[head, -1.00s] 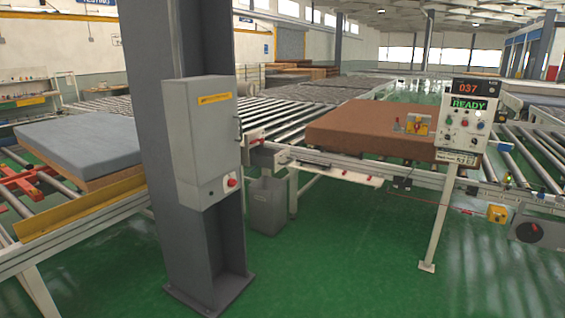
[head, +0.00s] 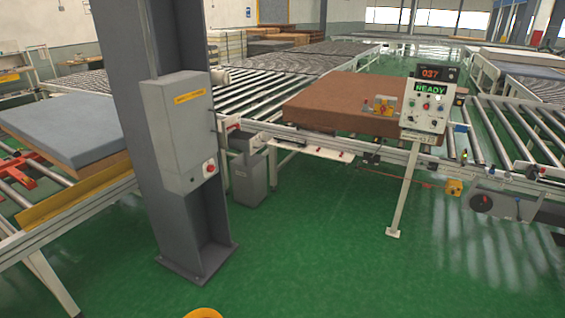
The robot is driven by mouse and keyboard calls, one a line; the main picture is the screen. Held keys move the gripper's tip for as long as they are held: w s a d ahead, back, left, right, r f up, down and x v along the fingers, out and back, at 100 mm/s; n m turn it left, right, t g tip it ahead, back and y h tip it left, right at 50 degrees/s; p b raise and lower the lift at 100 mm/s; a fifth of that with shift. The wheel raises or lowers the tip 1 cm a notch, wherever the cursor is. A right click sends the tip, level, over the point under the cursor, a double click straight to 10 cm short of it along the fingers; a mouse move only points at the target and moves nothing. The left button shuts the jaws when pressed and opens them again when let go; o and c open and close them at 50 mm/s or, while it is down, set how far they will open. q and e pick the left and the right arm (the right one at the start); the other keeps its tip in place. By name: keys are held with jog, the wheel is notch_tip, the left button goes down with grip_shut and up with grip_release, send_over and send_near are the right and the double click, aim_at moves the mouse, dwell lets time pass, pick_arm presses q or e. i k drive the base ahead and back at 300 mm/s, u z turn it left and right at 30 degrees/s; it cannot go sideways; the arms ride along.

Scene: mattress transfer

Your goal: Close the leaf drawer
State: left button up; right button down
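I cannot make out a part that is clearly the leaf drawer. A flat white tray-like part (head: 313,150) with small red bits juts out below the near edge of the roller conveyor, left of the control post; I cannot tell whether it is the drawer. A brown mattress (head: 338,103) lies on the conveyor above it. Neither of my grippers shows in the head view.
A grey pillar (head: 170,150) with a grey switch box (head: 180,128) stands at left centre. A grey bin (head: 248,180) is behind it. A control panel (head: 425,105) reads READY. A blue-grey mattress (head: 65,128) lies at left.

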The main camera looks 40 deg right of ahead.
aim_at(244, 140)
jog(key=z, duration=0.7)
jog(key=i, duration=0.7)
jog(key=z, duration=1)
jog(key=i, duration=1.9)
jog(key=u, duration=0.65)
